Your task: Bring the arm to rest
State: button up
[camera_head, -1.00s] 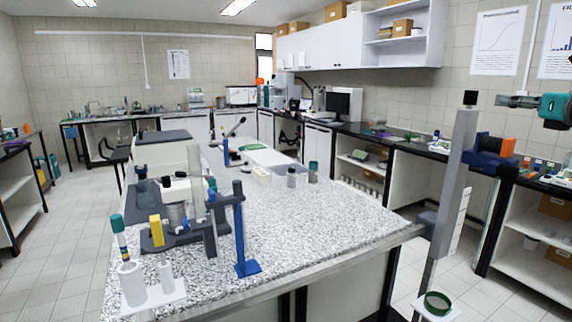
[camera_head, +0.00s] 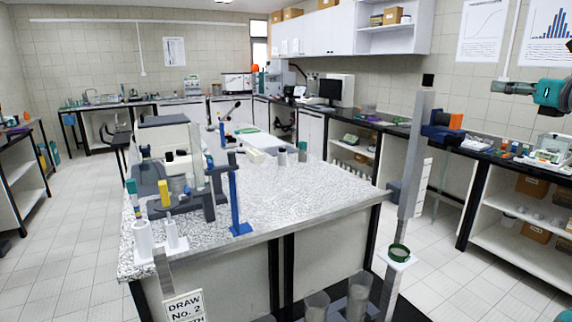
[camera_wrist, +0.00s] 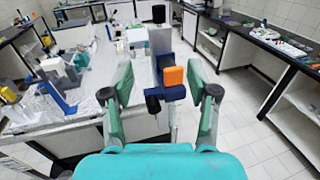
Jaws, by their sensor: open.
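My gripper (camera_wrist: 160,82) is open in the wrist view. Its two green-padded fingers stand apart with nothing held between them. Beyond the gap is a blue holder (camera_wrist: 168,92) with an orange block (camera_wrist: 172,76) on a post. In the head view my teal gripper (camera_head: 512,87) reaches in from the right edge, in the air, pointing left; its finger gap is too small to judge there. The grey post (camera_head: 415,150) stands at the bench corner, left of my gripper. The blue holder and orange block (camera_head: 456,121) show beside the post.
The speckled bench (camera_head: 300,195) carries a blue stand (camera_head: 236,205) and several instruments. A green ring (camera_head: 398,252) sits on a small white shelf low on the post. A black-topped side counter (camera_head: 480,148) runs along the right wall. Tiled floor between them is open.

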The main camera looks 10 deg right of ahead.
jog(key=w+a+f+m+y, duration=0.1)
jog(key=a+f+y, duration=0.2)
jog(key=a+f, duration=0.55)
jog(key=w+a+f+y, duration=0.25)
jog(key=a+f, duration=0.35)
jog(key=f, duration=0.6)
jog(key=s+a+f+m+t+y, duration=0.1)
jog(key=s+a+f+m+y, duration=0.1)
jog(key=s+a+f+m, duration=0.4)
jog(key=s+a+f+m+t+y, duration=0.15)
jog(key=s+a+f, duration=0.35)
jog(key=a+f, duration=0.65)
jog(key=s+a+f+m+t+h, duration=0.1)
jog(key=s+a+f+m+h, duration=0.3)
jog(key=s+f+m, duration=0.5)
jog(key=s+a+f+m+t+h, duration=0.25)
jog(key=s+a+f+m, duration=0.35)
jog(key=s, duration=0.5)
jog(key=s+f+m+g+h, duration=0.2)
jog(key=s+m+g, duration=0.2)
jog(key=s, duration=0.9)
jog(key=s+f+m+g+h, duration=0.2)
jog(key=s+m+g, duration=0.3)
jog(key=s+m, duration=0.4)
jog(key=s+a+f, duration=0.1)
jog(key=s, duration=0.4)
jog(key=shift+f, duration=0.35)
